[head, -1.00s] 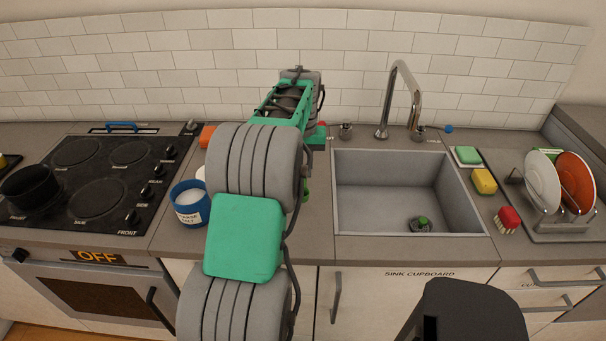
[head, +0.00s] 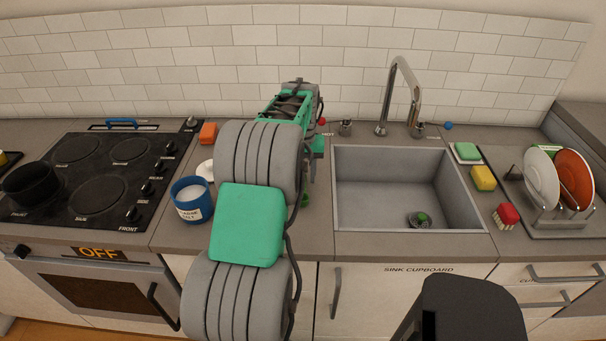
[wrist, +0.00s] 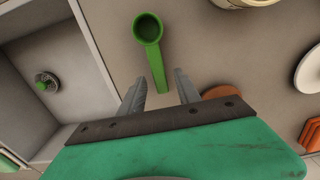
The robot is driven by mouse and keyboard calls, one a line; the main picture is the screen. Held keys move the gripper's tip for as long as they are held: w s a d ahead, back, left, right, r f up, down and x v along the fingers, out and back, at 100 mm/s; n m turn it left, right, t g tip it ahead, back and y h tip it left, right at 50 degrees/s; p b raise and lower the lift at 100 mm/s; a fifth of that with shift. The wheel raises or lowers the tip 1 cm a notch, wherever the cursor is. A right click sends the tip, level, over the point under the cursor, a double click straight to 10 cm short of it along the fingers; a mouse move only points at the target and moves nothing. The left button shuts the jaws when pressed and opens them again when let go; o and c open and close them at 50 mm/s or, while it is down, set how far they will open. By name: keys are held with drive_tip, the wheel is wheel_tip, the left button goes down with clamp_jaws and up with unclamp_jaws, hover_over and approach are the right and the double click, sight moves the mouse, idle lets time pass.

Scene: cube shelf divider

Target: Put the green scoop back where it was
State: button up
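The green scoop (wrist: 147,27) shows in the wrist view, with its round cup toward the top of the picture and its handle pointing down toward my gripper. It appears to lie on the counter. My gripper (wrist: 160,78) is open, with one finger on each side of the handle's end and a gap on both sides. I cannot tell how far the fingers are above the handle. In the head view my arm hides the gripper and most of the scoop; only a small green part (head: 305,200) shows. A blue salt jar (head: 190,212) stands open on the counter left of my arm.
A white lid (head: 205,169) and an orange block (head: 208,132) lie behind the jar. The sink (head: 345,215) is to the right, with a tap behind it. The stove (head: 98,195) is at the left. Sponges, a brush and a dish rack stand at the far right.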

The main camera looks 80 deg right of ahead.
wheel_tip(320, 180, up, 12)
drive_tip(key=w+a+n, duration=0.2)
drive_tip(key=w+a, duration=0.3)
drive_tip(key=w, duration=0.2)
drive_tip(key=w+a+r+n, duration=0.1)
drive_tip(key=w+a, duration=0.5)
drive_tip(key=w, duration=0.1)
drive_tip(key=w+a+r+n, duration=0.1)
drive_tip(key=w+a+n, duration=0.1)
drive_tip(key=w+a, duration=0.3)
drive_tip(key=shift+w+a+n+t+h+b, duration=0.15)
drive_tip(key=shift+w+a+h+b, duration=0.05)
drive_tip(key=shift+w, duration=0.35)
drive_tip(key=shift+w+a+n+t+h+b, duration=0.15)
drive_tip(key=shift+w+a+h, duration=0.05)
drive_tip(key=shift+w, duration=0.35)
drive_tip(key=w+a+f+n+t, duration=0.1)
drive_tip(key=w+a+f+n, duration=0.15)
drive_tip(key=a, duration=1.05)
drive_tip(key=w+a+f+n+t, duration=0.1)
drive_tip(key=w+a+n, duration=0.25)
drive_tip(key=a, duration=0.95)
drive_tip(key=s+a+f+n, duration=0.2)
drive_tip(key=a, duration=0.3)
drive_tip(key=s+a+f+n+t+y, duration=0.1)
drive_tip(key=s+a+f+n, duration=0.1)
drive_tip(key=a, duration=0.4)
drive_tip(key=shift+s+a+f, duration=0.3)
drive_tip(key=shift+s, duration=0.2)
